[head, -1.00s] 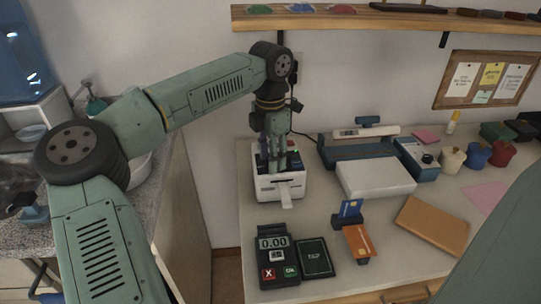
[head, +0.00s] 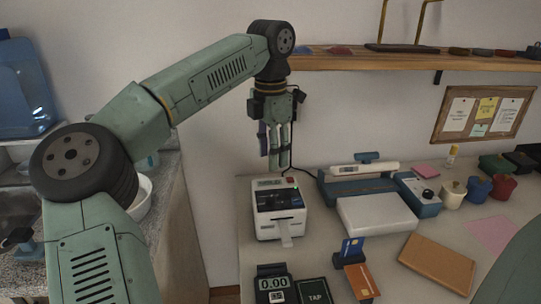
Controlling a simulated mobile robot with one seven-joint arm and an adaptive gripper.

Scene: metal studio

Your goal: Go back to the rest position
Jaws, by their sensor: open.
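My gripper (head: 279,163) hangs fingers down in the head view, above and behind the white label printer (head: 279,208). Its fingers are apart and nothing shows between them. It appears clear of the printer's top. The printer stands on the table (head: 330,245) with a strip of paper out of its front. My arm reaches across from the left, raised above the counter and the table.
A wall shelf (head: 400,62) is close to my wrist. A card terminal (head: 273,284), a card stand with cards (head: 352,254), a white box (head: 375,220) and a brown envelope (head: 436,262) lie on the table. A white bowl (head: 143,200) sits on the left counter.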

